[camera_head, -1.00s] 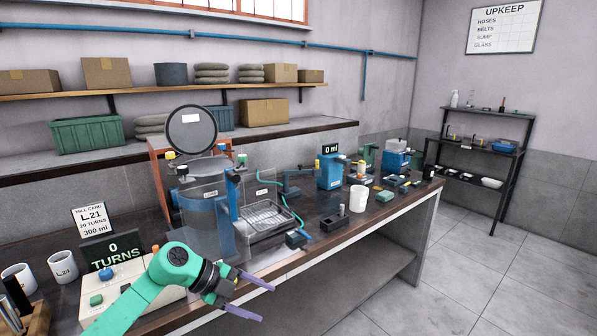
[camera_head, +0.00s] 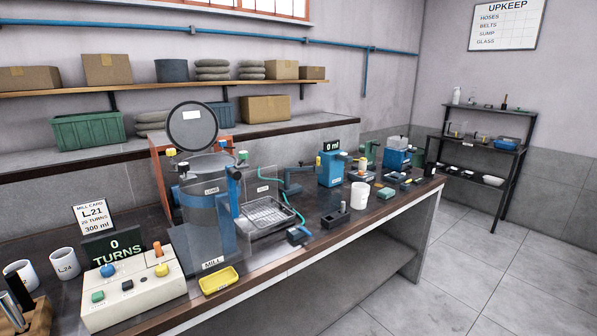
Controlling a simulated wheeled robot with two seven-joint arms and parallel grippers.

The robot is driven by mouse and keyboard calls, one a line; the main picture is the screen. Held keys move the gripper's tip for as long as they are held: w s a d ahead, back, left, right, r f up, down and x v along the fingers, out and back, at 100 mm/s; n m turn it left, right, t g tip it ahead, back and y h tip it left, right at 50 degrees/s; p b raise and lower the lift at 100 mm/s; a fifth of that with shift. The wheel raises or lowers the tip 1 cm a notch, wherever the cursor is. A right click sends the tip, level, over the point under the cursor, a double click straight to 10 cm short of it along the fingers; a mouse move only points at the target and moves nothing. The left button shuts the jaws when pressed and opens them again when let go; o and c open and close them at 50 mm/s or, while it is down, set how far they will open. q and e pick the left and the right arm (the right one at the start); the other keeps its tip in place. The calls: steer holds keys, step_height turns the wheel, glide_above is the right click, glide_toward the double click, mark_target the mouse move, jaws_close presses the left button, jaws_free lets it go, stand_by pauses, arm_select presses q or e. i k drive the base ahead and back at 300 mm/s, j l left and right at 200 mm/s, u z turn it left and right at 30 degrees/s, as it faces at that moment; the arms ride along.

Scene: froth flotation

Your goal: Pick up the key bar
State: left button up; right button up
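I cannot pick out the key bar with certainty. The mill (camera_head: 208,232) stands on the bench, a clear and blue vessel with its round dark-rimmed lid (camera_head: 192,127) raised behind it. A shallow yellow tray (camera_head: 220,281) lies at the bench's front edge, beside the MILL label. A dark block with a short upright post (camera_head: 335,217) sits farther right. A wooden holder (camera_head: 36,318) with dark upright pieces is cut off at the lower left. Neither of my grippers is in view.
A control box (camera_head: 133,296) with coloured buttons and an orange-topped lever stands at the front left, below a "0 TURNS" display (camera_head: 113,247). White cups (camera_head: 65,263) stand left of it. A wire-rack tray (camera_head: 268,216) is right of the mill. Open floor (camera_head: 480,270) lies right of the bench.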

mark_target(158, 248)
steer(key=i+u, duration=0.15)
steer(key=u, duration=0.25)
steer(key=i+l+u, duration=0.15)
steer(key=u, duration=0.25)
steer(key=i+l+u, duration=0.15)
steer(key=u, duration=0.3)
steer(key=l+u, duration=0.25)
steer(key=u, duration=0.15)
steer(key=i+l, duration=0.05)
